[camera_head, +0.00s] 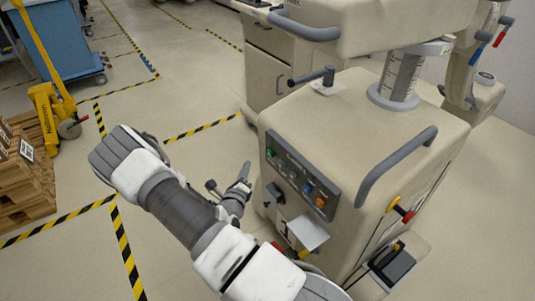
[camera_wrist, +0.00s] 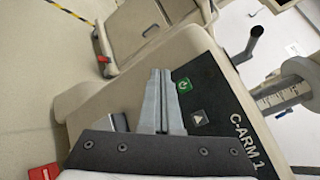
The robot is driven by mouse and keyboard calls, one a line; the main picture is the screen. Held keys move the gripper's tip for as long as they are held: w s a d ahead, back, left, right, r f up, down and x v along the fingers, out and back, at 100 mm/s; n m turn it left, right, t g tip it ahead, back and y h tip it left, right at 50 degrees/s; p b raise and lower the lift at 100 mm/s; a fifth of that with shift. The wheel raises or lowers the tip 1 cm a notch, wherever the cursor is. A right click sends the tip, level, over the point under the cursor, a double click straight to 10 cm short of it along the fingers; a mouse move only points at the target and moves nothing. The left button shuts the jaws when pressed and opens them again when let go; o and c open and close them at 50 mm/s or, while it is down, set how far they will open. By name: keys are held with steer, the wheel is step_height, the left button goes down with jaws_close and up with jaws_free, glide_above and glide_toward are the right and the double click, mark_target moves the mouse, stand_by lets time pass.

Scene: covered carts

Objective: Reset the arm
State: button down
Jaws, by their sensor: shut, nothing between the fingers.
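My arm (camera_head: 185,210) reaches up from the bottom of the head view, with its white and grey links bent beside a beige machine. My gripper (camera_head: 244,172) is partly hidden behind the arm and points up, close to the machine's front panel. In the wrist view my gripper (camera_wrist: 161,74) has its grey fingers together with nothing between them. They lie in front of a dark panel (camera_wrist: 212,95) marked "C-ARM 1" with a green button. I cannot tell whether the fingertips touch the panel.
The beige machine (camera_head: 330,120) with grey handles fills the right. A small white shelf (camera_head: 308,232) juts from its front. A yellow pallet jack (camera_head: 50,110), wooden pallets (camera_head: 25,185) and a blue cart (camera_head: 60,45) stand left. Taped floor (camera_head: 75,255) at the lower left is clear.

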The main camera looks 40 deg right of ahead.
steer(key=s+r+m+g+y, duration=0.1)
steer(key=s+r+m+g, duration=1.35)
steer(key=r+m, duration=0.8)
steer(key=s+a+r+m+t+y, duration=0.3)
steer(key=a+m+y, duration=0.15)
steer(key=a, duration=0.25)
steer(key=s+a+r+m+t+y, duration=0.3)
steer(key=s+a+m, duration=0.15)
steer(key=a, duration=0.25)
steer(key=s+a+r+m+t+y, duration=0.25)
steer(key=a+m+y, duration=0.2)
steer(key=a, duration=0.25)
step_height(320, 180, up, 15)
steer(key=p, duration=1.5)
steer(key=shift+r, duration=0.2)
steer(key=shift+s+d, duration=0.1)
steer(key=shift+d, duration=0.05)
